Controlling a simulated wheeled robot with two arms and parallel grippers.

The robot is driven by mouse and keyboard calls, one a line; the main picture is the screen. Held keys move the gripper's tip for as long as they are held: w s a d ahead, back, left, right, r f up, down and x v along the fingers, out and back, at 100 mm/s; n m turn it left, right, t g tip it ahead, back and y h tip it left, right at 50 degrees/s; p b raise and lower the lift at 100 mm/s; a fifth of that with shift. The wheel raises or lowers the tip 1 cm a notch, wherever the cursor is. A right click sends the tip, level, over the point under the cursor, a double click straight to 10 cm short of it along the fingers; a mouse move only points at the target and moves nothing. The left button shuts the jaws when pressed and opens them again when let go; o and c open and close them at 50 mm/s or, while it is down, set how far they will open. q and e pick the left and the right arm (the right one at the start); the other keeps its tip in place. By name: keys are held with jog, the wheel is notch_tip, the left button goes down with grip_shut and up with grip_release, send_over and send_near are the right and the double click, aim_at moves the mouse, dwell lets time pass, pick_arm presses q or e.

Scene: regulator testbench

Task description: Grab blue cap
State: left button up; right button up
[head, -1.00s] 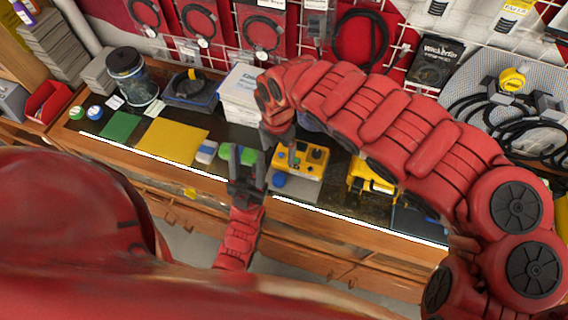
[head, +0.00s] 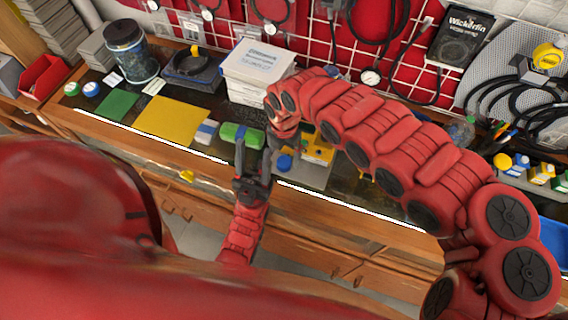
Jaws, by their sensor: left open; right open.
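A round blue cap-like piece (head: 284,162) lies on a grey plate at the bench's front edge, beside a yellow box (head: 318,149). Another round blue cap with a white centre (head: 91,88) sits at the bench's far left, beside a green one. My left gripper (head: 253,158) is open and empty, its fingers pointing up the picture, just left of the blue piece in the picture. My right gripper (head: 281,134) hangs at the end of the arched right arm, above the plate area and near the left gripper. Its fingers are mostly hidden.
A green mat (head: 116,104) and a yellow mat (head: 172,120) lie on the left. My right arm hides much of the right bench.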

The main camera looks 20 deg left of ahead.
aim_at(284, 159)
notch_tip(284, 159, down, 4)
jog(key=shift+w+a+p, duration=0.1)
jog(key=shift+a+p, duration=0.05)
jog(key=shift+p, duration=0.6)
jog(key=shift+w+f, duration=0.1)
jog(key=shift+f, duration=0.2)
jog(key=c, duration=1.4)
